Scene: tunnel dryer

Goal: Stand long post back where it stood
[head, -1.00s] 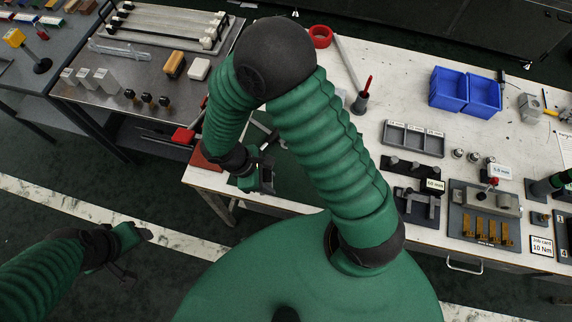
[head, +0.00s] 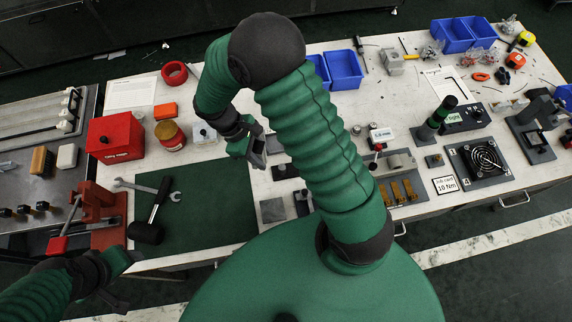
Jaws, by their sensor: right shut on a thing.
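My right gripper (head: 256,152) is shut over the white bench, behind my arm's bend. The piece in its jaws, which I take to be the long post, is almost wholly hidden by the dark fingers; its tilt cannot be told. Below and right of the gripper are a dark fixture block (head: 285,171) and another dark fixture part (head: 303,203), both partly covered by my right arm. A grey square plate (head: 272,210) lies beside them.
A red press (head: 100,210) and a red box (head: 116,137) stand left.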

